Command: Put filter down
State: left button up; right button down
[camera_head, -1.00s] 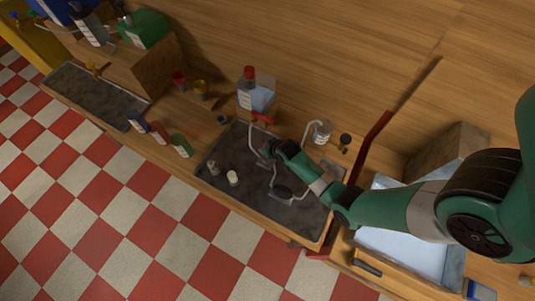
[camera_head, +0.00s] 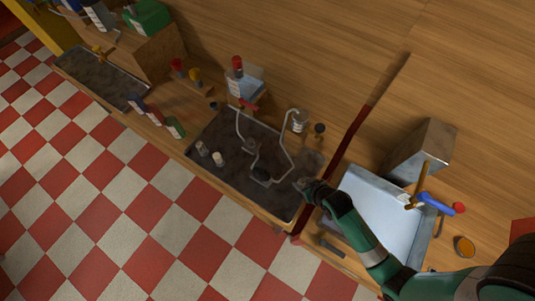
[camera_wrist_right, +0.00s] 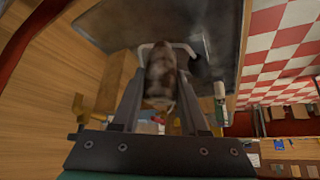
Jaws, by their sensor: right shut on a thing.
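My right gripper (camera_head: 303,187) is over the right end of the dark tray (camera_head: 236,190), close to the red divider. In the right wrist view, my right gripper (camera_wrist_right: 165,52) is shut on a mottled brown and white piece (camera_wrist_right: 162,78), which looks like the filter. The filter is too small to make out in the head view. A bent wire stand (camera_head: 286,148) with dark round parts stands in the tray, left of the gripper. My left gripper is not in view.
Two small pale cylinders (camera_head: 217,158) stand at the tray's left side. A clear container with a red cap (camera_head: 237,66) and a small jar (camera_head: 299,122) stand behind the tray. A white-bottomed bin (camera_head: 385,222) lies to the right, past the red divider (camera_head: 346,142).

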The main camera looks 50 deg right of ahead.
jog(key=shift+w+a+r, duration=0.1)
jog(key=shift+a+r, duration=0.05)
jog(key=shift+a, duration=0.15)
jog(key=shift+w, duration=0.2)
jog(key=w+d+f+b, duration=0.2)
jog(key=d+f+b, duration=0.1)
jog(key=w+d+f+b, duration=0.3)
jog(key=d, duration=0.1)
jog(key=w+d+f+b, duration=0.2)
jog(key=d+f+b, duration=0.1)
jog(key=shift+w+d+f, duration=0.15)
jog(key=shift+d+f, duration=0.05)
jog(key=shift+d, duration=0.15)
jog(key=shift+w+d+r, duration=0.1)
jog(key=f+b, duration=0.2)
jog(key=f, duration=0.1)
jog(key=shift+w+d+f+b, duration=0.25)
jog(key=shift+d+f+b, duration=0.1)
jog(key=shift+b, duration=0.05)
jog(key=shift+f, duration=0.2)
jog(key=shift+r, duration=0.1)
